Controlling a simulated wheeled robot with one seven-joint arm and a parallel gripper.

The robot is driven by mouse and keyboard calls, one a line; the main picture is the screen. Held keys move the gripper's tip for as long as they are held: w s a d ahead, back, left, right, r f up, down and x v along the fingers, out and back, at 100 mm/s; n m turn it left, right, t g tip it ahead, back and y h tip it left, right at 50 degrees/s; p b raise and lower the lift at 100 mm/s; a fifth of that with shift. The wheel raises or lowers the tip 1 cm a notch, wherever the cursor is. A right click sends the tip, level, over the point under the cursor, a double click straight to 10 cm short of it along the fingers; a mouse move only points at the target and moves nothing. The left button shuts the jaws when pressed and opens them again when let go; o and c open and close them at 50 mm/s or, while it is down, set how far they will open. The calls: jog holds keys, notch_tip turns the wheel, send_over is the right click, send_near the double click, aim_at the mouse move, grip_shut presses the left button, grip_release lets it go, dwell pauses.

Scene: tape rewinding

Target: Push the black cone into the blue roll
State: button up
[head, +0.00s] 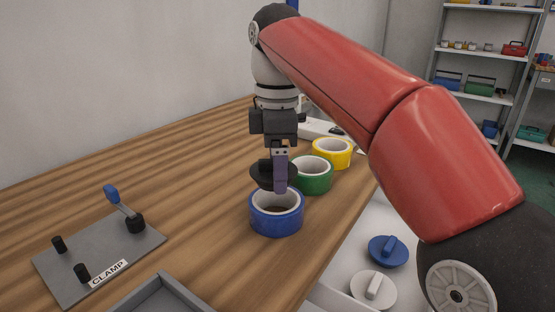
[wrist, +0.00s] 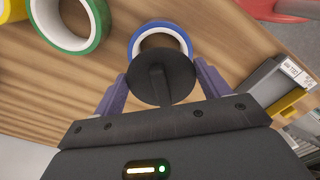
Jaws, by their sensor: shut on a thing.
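The black cone (head: 263,175) is a dark disc-shaped piece with a raised grip bar, and it also shows in the wrist view (wrist: 176,73). My gripper (head: 281,186) points down and is shut on the black cone, with purple fingers on either side of it in the wrist view (wrist: 161,88). The blue roll (head: 277,221) stands flat on the table below my gripper, and its far part shows beyond the cone in the wrist view (wrist: 186,36). The cone is above the roll's rear part. Its underside is hidden, so I cannot tell whether it touches the roll.
A green roll (head: 316,183) and a yellow roll (head: 345,160) stand behind the blue roll along the table's right edge. A grey clamp plate (head: 70,262) lies at left. A blue lidded piece (head: 388,250) and a white one (head: 372,289) are in a lower white tray. The wooden table (head: 130,185) is clear at back left.

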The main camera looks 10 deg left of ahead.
jog(key=shift+d+r, duration=0.1)
jog(key=shift+d+p, duration=0.1)
jog(key=shift+p, duration=0.2)
jog(key=shift+w+f+b, duration=0.1)
jog(key=shift+f+b, duration=0.9)
jog(key=shift+f, duration=0.35)
jog(key=shift+f, duration=0.3)
jog(key=shift+f+b, duration=0.5)
jog(key=shift+f, duration=0.1)
jog(key=shift+f, duration=0.5)
